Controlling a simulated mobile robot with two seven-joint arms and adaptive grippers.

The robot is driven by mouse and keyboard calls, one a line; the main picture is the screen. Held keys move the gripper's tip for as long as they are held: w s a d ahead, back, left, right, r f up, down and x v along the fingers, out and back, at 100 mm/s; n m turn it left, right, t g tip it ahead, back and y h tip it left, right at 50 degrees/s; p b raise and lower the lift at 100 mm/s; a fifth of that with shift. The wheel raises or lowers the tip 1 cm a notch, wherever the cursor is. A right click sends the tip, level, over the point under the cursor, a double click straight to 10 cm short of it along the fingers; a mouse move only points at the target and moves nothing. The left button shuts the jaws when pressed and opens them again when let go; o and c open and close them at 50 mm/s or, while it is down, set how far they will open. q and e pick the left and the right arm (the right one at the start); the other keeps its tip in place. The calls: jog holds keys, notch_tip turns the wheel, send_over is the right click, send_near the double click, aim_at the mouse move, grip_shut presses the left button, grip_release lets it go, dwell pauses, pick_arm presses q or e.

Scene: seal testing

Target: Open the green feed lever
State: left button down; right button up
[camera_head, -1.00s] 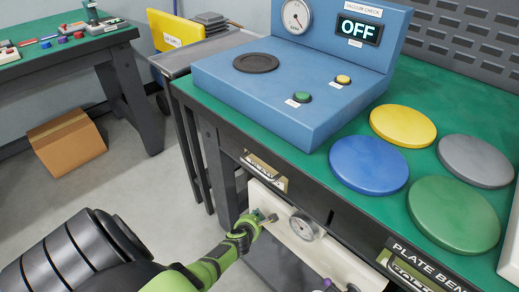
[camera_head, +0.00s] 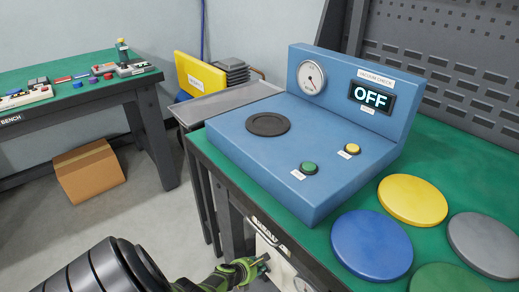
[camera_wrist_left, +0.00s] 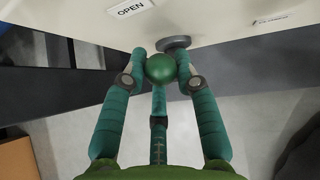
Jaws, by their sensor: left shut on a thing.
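The green feed lever's round knob (camera_wrist_left: 161,68) shows in the left wrist view, between my left gripper's fingertips (camera_wrist_left: 167,66). The fingers touch it on both sides and are shut on it. A grey round base (camera_wrist_left: 174,43) sits behind the knob on the pale panel (camera_wrist_left: 215,20), and an OPEN label (camera_wrist_left: 130,8) is to the upper left. In the head view my left gripper (camera_head: 262,263) is low at the bench's front panel (camera_head: 275,262), and the lever itself is hard to make out there. My right gripper is not in view.
A blue vacuum check box (camera_head: 290,170) with a display reading OFF (camera_head: 371,99) stands on the green bench top. Yellow (camera_head: 412,199), blue (camera_head: 371,244), grey (camera_head: 487,245) and green (camera_head: 450,279) discs lie beside it. A cardboard box (camera_head: 89,171) is on the floor at left.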

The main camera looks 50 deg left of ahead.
pick_arm(q)
jog(key=shift+s+a+f, duration=0.2)
jog(key=shift+s+a, duration=0.05)
dwell(0.3)
jog(key=c, duration=1.1)
grip_release()
jog(key=shift+w, duration=0.15)
jog(key=shift+r, duration=0.1)
jog(key=shift+a, duration=0.1)
jog(key=s+d+r, duration=0.1)
jog(key=s+r, duration=0.1)
jog(key=s, duration=1.2)
jog(key=shift+d, duration=0.3)
